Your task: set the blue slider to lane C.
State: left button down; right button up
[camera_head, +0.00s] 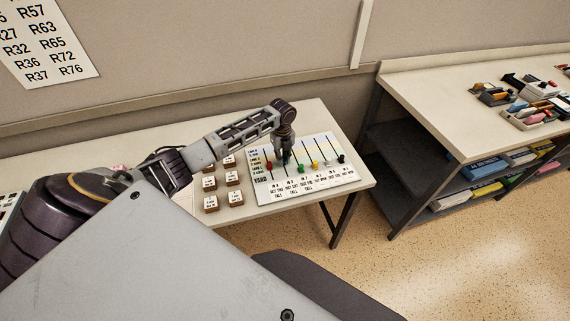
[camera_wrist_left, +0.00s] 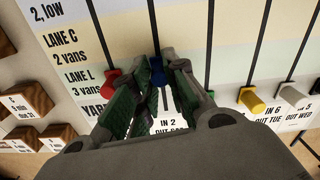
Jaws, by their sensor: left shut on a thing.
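The slider board (camera_head: 320,146) lies on the table, with dark slots and coloured knobs. My left gripper (camera_head: 286,158) reaches down onto it from above, on the blue slider's slot. In the left wrist view the blue slider (camera_wrist_left: 157,72) shows between the fingertips of my left gripper (camera_wrist_left: 155,82), which is shut on it. The blue knob sits low on its slot, below the lane C label (camera_wrist_left: 62,38) and about level with the lane L label or the yard end; the exact row is unclear. My right gripper is out of view.
A red knob (camera_wrist_left: 112,77) is close on the left of the fingers. Green (camera_head: 299,169), yellow (camera_head: 314,164) and black knobs are on the right. Several labelled wooden blocks (camera_head: 209,184) stand left of the board. A separate shelf table (camera_head: 440,90) stands on the right.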

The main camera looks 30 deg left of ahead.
pick_arm(q)
jog(key=shift+w+a+b, duration=0.55)
jog(key=shift+w+a, duration=0.75)
jog(key=shift+a, duration=0.25)
jog(key=c, duration=1.4)
grip_release()
jog(key=shift+o, duration=0.2)
jog(key=shift+r, duration=0.1)
notch_tip(320, 180, up, 12)
